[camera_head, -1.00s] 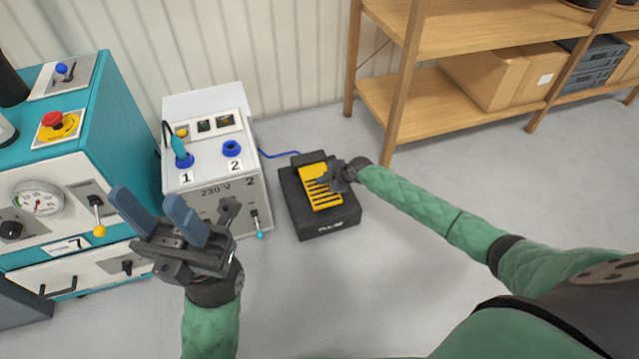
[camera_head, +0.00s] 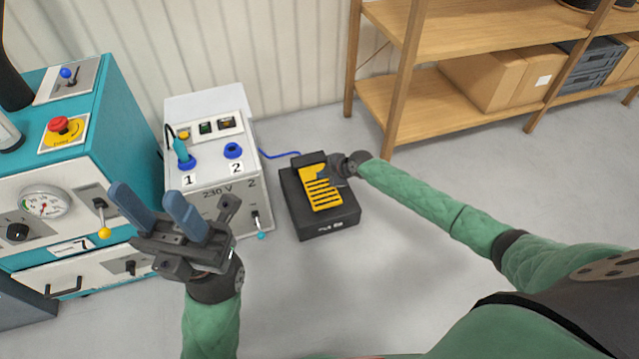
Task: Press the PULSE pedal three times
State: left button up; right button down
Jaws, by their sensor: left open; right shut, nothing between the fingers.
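The pedal (camera_head: 322,197) has a yellow, ribbed top in a black housing (camera_head: 327,230) on the floor, right of the white box. The lettering on its front is too blurred to read. My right gripper (camera_head: 332,178) is shut and empty, with its fingers over the upper right part of the yellow top. I cannot tell whether the fingertips touch it or whether the pedal is pushed down. My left gripper (camera_head: 158,207) is open and empty, in front of the teal cabinet and the white box, away from the pedal.
A white box (camera_head: 203,188) with sockets 1 and 2 stands left of the pedal. A blue cable (camera_head: 282,155) runs behind the pedal. A teal cabinet (camera_head: 122,108) is at the left. A wooden shelf (camera_head: 390,105) stands at the back right. The floor in front is clear.

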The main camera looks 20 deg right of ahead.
jog(key=shift+r+p, duration=0.5)
jog(key=shift+r, duration=0.7)
